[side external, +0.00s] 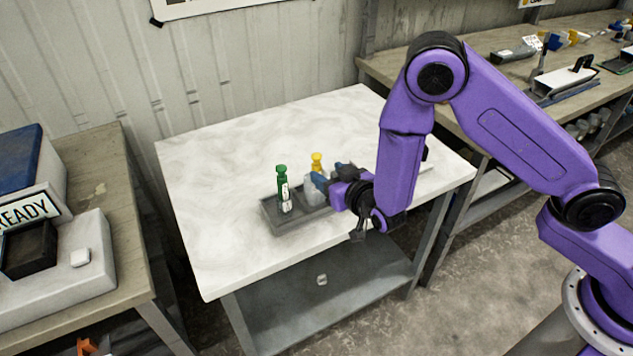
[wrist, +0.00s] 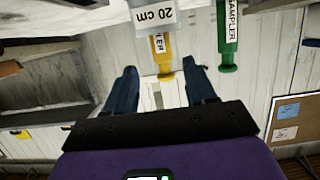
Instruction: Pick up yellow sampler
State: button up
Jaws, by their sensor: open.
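The yellow sampler (side external: 316,160) stands upright in the dark grey tray (side external: 280,227); its lower part is hidden in the side view. In the wrist view the yellow sampler (wrist: 163,55) shows between the open fingers of my gripper (wrist: 160,78), with part of its label hidden behind a pale piece marked "20 cm" (wrist: 153,18). In the side view my gripper (side external: 328,174) is low over the tray, with its blue fingers close to the yellow sampler. I cannot tell whether they touch it.
A green sampler (side external: 282,183) with a white label stands at the left end of the tray; it also shows in the wrist view (wrist: 228,38). The white marble-like table top (side external: 220,190) is clear to the left and behind. A cluttered bench (side external: 545,55) stands at right.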

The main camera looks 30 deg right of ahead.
aim_at(319, 169)
jog(key=shift+x, duration=3.1)
jog(key=shift+a+f, duration=0.1)
jog(key=shift+a, duration=0.05)
grip_shut()
